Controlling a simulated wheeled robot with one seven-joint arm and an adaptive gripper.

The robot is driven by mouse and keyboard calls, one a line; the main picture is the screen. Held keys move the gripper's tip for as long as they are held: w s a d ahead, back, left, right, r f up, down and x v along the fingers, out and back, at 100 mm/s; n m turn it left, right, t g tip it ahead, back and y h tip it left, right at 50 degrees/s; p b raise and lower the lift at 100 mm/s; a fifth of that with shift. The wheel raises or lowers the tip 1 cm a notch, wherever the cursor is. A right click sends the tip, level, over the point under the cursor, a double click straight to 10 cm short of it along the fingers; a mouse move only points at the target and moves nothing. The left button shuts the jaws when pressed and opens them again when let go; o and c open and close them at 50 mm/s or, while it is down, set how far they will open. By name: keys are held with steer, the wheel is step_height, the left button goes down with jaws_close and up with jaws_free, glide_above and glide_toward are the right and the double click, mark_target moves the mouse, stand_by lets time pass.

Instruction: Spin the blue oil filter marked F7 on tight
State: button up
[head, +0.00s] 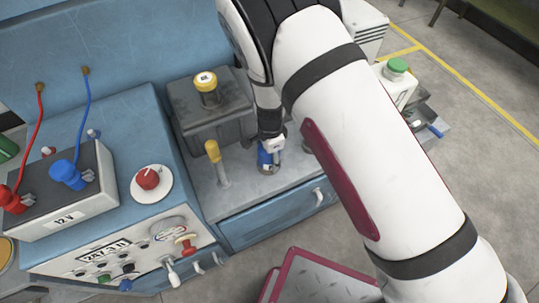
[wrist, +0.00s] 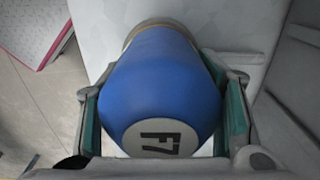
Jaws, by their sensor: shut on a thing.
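The blue oil filter marked F7 (wrist: 160,85) fills the middle of the wrist view. Its round label faces the camera and its far end meets a pale round seat (wrist: 158,27). My gripper (wrist: 163,110) is shut on the filter, with one green-padded finger on each side. In the head view the filter (head: 263,156) shows as a small blue patch beneath my gripper (head: 268,152), low beside the grey bench top. My gripper and arm hide most of it there. I cannot tell how tightly the filter sits on its seat.
Left of the filter stand a yellow-topped lever (head: 214,155) and a dark box with a yellow knob (head: 206,90). A control panel with a red knob (head: 148,179) and a 12 V battery (head: 65,200) are further left. A green-topped box (head: 396,80) is at right.

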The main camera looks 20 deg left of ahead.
steer(key=o, duration=1.5)
steer(key=shift+f, duration=0.1)
